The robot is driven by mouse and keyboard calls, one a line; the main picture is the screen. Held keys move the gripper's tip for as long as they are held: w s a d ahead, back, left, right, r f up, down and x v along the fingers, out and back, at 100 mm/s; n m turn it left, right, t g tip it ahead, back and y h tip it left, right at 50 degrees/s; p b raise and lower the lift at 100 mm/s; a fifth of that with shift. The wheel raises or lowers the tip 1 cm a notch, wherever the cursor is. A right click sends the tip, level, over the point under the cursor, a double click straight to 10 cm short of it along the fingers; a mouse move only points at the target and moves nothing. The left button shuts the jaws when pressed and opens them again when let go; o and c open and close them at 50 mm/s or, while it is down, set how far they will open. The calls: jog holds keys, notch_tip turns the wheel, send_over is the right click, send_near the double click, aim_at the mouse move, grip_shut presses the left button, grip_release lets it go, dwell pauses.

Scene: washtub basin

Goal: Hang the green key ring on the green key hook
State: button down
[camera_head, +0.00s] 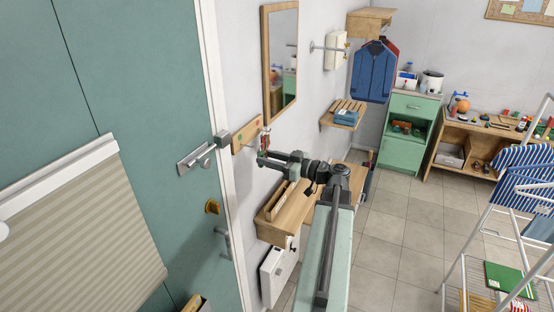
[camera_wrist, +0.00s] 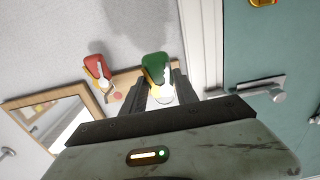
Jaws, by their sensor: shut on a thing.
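The green key ring shows in the wrist view as a green fob (camera_wrist: 155,66) with a pale key. My gripper (camera_wrist: 160,92) is shut on it, with the fob just beyond the fingertips. In the head view my gripper (camera_head: 262,157) is close to the wooden hook board (camera_head: 246,135) on the wall beside the door. The board also shows behind the fob in the wrist view (camera_wrist: 130,78). The green hook is not clear, and I cannot tell whether the ring touches it.
A red key fob (camera_wrist: 95,67) with a key is beside the green one, at the board. A wood-framed mirror (camera_head: 281,62) hangs right of the board. The teal door (camera_head: 130,90) with its handle (camera_head: 196,157) is at left. A wooden wall shelf (camera_head: 283,215) is below my arm.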

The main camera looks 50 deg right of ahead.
jog(key=shift+w+a+f+b, duration=0.2)
jog(key=shift+w+f+b, duration=0.1)
jog(key=shift+w, duration=0.5)
jog(key=shift+w+a+f+b, duration=0.2)
jog(key=shift+w+f+b, duration=0.05)
jog(key=shift+w, duration=0.5)
jog(key=shift+w+a+f+b, duration=0.2)
jog(key=shift+w+f+b, duration=0.1)
jog(key=shift+w, duration=0.5)
jog(key=c, duration=0.9)
grip_release()
jog(key=shift+o, duration=0.2)
jog(key=shift+w, duration=0.1)
jog(key=v, duration=0.8)
jog(key=shift+f, duration=0.2)
